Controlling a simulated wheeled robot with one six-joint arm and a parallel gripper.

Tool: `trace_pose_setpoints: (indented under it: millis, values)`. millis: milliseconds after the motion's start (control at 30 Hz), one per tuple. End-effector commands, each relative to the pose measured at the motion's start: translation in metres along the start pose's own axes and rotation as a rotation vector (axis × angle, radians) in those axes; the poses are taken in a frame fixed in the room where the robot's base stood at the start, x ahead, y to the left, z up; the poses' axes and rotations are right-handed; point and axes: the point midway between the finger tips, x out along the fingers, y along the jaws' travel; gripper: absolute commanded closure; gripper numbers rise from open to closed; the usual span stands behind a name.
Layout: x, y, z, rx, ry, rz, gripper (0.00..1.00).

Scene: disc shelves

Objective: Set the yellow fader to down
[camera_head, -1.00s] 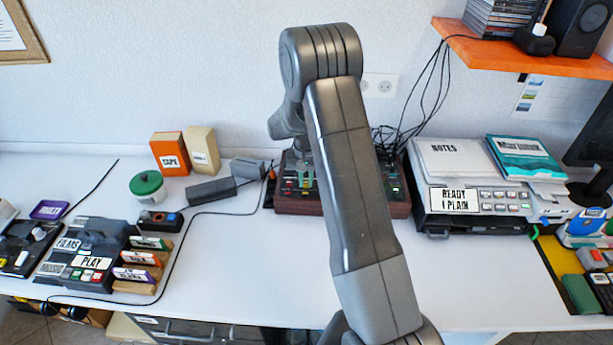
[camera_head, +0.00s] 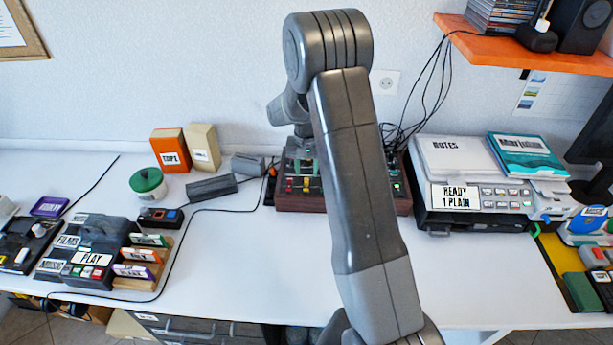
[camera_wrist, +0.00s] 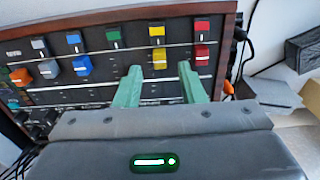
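The mixer (camera_wrist: 92,98) is a dark panel with a reddish-brown wooden frame. In the wrist view, two yellow caps lie in one column: one nearer the top edge (camera_wrist: 156,30) and one lower (camera_wrist: 159,55). I cannot tell which of them is the fader's moving cap. My gripper (camera_wrist: 160,69) has two green fingers, apart, with their tips on either side of the lower yellow cap. No contact with it is visible. In the head view, the mixer (camera_head: 345,204) stands against the wall, partly hidden by my arm; a yellow cap (camera_head: 306,183) shows near its front edge.
Red caps (camera_wrist: 202,54) are right of the yellow ones in the wrist view; green (camera_wrist: 113,34), blue (camera_wrist: 73,38) and grey caps are left.

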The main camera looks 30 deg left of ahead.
Motion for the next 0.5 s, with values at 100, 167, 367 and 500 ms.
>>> trace_pose_setpoints:
  millis: [100,167,367,500]
  values:
    - [-0.030,0.000,-0.001,0.000,0.006,-0.002,0.64]
    - [-0.044,-0.001,-0.001,0.000,0.006,-0.002,0.64]
    - [-0.083,0.000,-0.001,0.000,0.004,-0.002,0.64]
    - [-0.098,0.000,0.000,0.000,0.001,0.000,0.64]
